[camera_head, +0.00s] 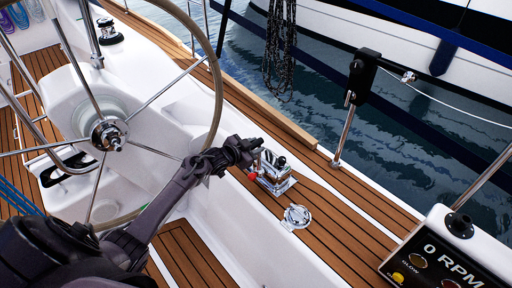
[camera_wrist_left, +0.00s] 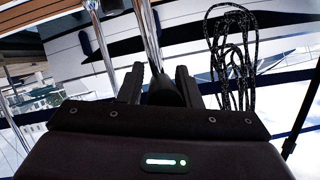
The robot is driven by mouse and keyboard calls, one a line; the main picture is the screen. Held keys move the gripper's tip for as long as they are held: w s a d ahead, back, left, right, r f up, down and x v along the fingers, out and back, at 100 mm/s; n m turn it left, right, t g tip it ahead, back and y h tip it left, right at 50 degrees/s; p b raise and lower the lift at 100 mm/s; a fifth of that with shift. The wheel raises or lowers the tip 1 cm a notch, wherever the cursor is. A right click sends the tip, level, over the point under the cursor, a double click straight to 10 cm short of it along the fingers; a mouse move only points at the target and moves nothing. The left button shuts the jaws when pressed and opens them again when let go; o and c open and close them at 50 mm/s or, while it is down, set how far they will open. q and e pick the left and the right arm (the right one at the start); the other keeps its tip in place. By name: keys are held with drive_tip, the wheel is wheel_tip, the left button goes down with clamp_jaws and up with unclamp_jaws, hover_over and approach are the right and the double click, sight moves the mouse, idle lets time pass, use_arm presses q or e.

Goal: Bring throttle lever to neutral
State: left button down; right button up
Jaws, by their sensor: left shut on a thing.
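The throttle (camera_head: 274,180) is a chrome unit on the teak side deck, right of the steering wheel, with a small red part low on its left side. My left gripper (camera_head: 250,152) reaches in from the left and is shut on the throttle lever at the top of the unit. In the left wrist view, the dark lever grip (camera_wrist_left: 164,92) sits between the two fingers (camera_wrist_left: 160,88). The gripper hides most of the lever in the head view, so its exact angle is hard to tell. My right gripper is not in view.
The large steering wheel (camera_head: 216,82) stands just left of the gripper, close to my left arm. A round chrome deck fitting (camera_head: 296,216) lies in front of the throttle. An instrument panel (camera_head: 440,262) reading 0 RPM is at lower right. A chrome stanchion (camera_head: 344,132) stands behind.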

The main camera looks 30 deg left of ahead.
use_arm(q)
drive_tip(key=shift+a, duration=0.35)
drive_tip(key=c, duration=1.3)
unclamp_jaws()
drive_tip(key=shift+f, duration=0.1)
drive_tip(key=shift+o, duration=0.9)
drive_tip(key=shift+f, duration=0.15)
drive_tip(key=shift+d, duration=0.1)
drive_tip(key=shift+s, duration=0.3)
drive_tip(key=v, duration=0.7)
drive_tip(key=shift+r+p, duration=0.2)
drive_tip(key=shift+p, duration=0.2)
drive_tip(key=shift+s+f, duration=0.1)
